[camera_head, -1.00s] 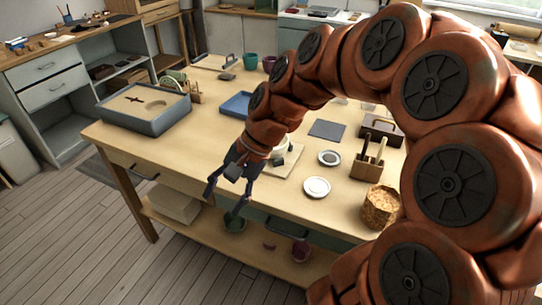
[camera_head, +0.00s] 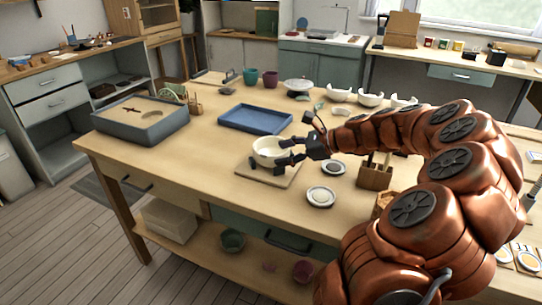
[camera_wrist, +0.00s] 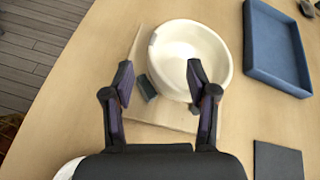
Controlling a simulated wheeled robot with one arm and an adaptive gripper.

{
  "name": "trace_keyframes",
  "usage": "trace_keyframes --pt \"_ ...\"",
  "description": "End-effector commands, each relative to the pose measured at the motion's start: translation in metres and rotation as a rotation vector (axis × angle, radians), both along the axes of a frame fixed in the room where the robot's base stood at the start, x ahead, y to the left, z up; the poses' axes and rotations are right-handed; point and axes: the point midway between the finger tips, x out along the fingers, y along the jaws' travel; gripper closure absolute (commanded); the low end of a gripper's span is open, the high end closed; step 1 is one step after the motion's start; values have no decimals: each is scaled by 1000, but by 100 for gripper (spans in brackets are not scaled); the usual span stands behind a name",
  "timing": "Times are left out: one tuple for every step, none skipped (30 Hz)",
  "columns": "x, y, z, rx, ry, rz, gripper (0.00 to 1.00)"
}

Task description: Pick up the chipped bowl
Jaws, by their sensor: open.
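A white bowl (camera_head: 270,152) stands upright on a square wooden board (camera_head: 262,174) on the worktable. In the wrist view the bowl (camera_wrist: 188,45) lies just beyond my fingertips, and a grey-blue mark shows on its left rim. I cannot make out a chip clearly. My gripper (camera_head: 284,153) is at the right side of the bowl in the head view. A small dark block (camera_wrist: 147,88) sits on the board by the left finger. I cannot tell whether a finger touches the bowl.
A blue tray (camera_head: 256,119) lies behind the bowl. A grey sand box (camera_head: 140,127) stands at the left. A small white dish (camera_head: 320,197) and a wooden tool holder (camera_head: 375,172) are to the right. Several white pieces of crockery (camera_head: 369,98) stand farther back.

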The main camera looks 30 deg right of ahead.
Motion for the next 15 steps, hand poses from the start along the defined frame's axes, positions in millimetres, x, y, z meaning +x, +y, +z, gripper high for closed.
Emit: trace_keyframes --pt "2 3 -2 1 0 2 42" --pt "3 4 -2 1 1 3 42" --pt "4 5 -3 0 0 3 42" --pt "6 7 -4 1 1 4 42" --pt "7 8 -6 2 0 5 42" --pt "10 11 -8 2 1 6 42" --pt "12 13 -10 2 1 6 42" --pt "14 15 -12 1 1 5 42" --pt "18 19 -15 -1 1 5 42" --pt "21 21 -18 -1 1 4 42" --pt "24 24 -20 -1 1 4 42" --pt "28 26 -22 -1 1 5 42" --pt "30 29 -24 -1 1 6 42" --pt "32 30 -25 -1 1 6 42" --pt "34 31 -26 -2 1 5 42"
